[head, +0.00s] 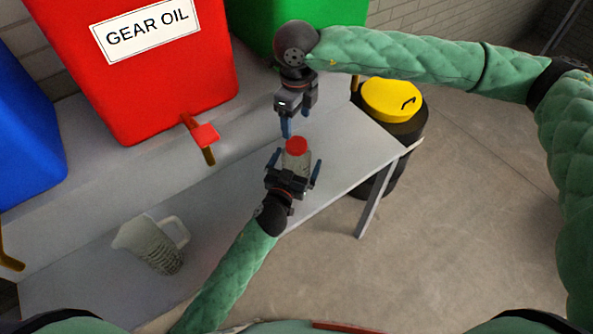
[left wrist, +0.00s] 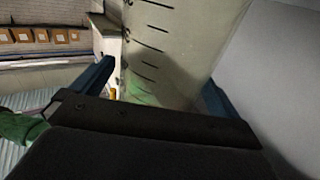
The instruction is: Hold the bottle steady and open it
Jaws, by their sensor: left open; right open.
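The bottle (head: 294,163) is a pale translucent container with a red cap (head: 297,146), upright on the grey shelf. Its graduated side fills the middle of the left wrist view (left wrist: 160,45). My left gripper (head: 296,170) is open, with one blue finger on each side of the bottle; contact cannot be made out. In the left wrist view its fingers (left wrist: 155,90) flank the bottle. My right gripper (head: 288,128) is open and empty, pointing down just above and to the left of the red cap. The bottle's lower part is hidden by my left gripper.
A clear jug (head: 150,243) stands on the shelf at the lower left. A red GEAR OIL tank (head: 150,75) with a tap (head: 203,136) is at the back, between blue and green tanks. A black bin with a yellow lid (head: 392,100) stands beyond the shelf's right end.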

